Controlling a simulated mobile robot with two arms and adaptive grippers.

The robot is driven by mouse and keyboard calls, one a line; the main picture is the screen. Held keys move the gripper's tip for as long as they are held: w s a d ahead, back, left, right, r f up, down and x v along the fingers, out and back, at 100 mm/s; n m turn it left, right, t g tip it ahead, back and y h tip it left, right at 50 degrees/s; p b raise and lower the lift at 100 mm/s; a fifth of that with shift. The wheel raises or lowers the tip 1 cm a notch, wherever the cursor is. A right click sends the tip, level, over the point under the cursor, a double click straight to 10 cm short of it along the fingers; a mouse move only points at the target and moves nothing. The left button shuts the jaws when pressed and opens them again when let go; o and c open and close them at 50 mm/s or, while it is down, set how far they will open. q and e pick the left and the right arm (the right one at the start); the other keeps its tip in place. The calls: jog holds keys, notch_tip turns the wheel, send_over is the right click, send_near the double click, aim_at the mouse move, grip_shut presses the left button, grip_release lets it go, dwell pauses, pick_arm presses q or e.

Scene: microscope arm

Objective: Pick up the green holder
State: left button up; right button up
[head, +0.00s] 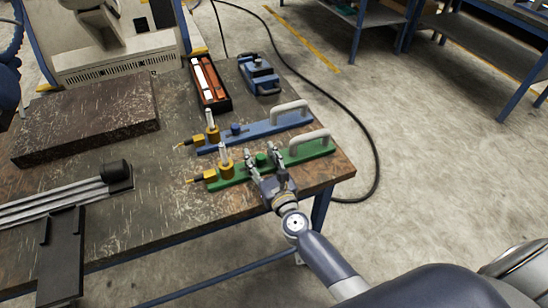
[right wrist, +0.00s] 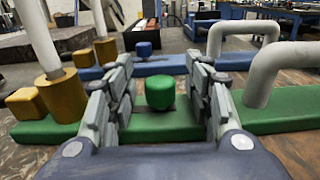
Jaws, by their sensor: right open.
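The green holder (head: 293,157) lies near the front right corner of the worktable. It is a long green bar with a grey handle (head: 310,142) at its right end, a green knob and a brass-coloured post at its left. My right gripper (head: 264,158) is open, with its fingers on either side of the green knob (right wrist: 160,91). In the right wrist view the green bar (right wrist: 265,120) runs across beneath the fingers; I cannot tell whether they touch it. My left gripper is not in view.
A similar blue holder (head: 263,129) lies just behind the green one. A blue device (head: 259,76) and an orange-brown tray (head: 221,98) stand farther back. A dark block (head: 85,119) and grey rails (head: 60,202) occupy the table's left. A black cable (head: 376,165) hangs beside the table.

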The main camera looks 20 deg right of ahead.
grip_shut()
jog(key=shift+w+r, duration=0.1)
jog(key=shift+r, duration=0.05)
dwell(0.4)
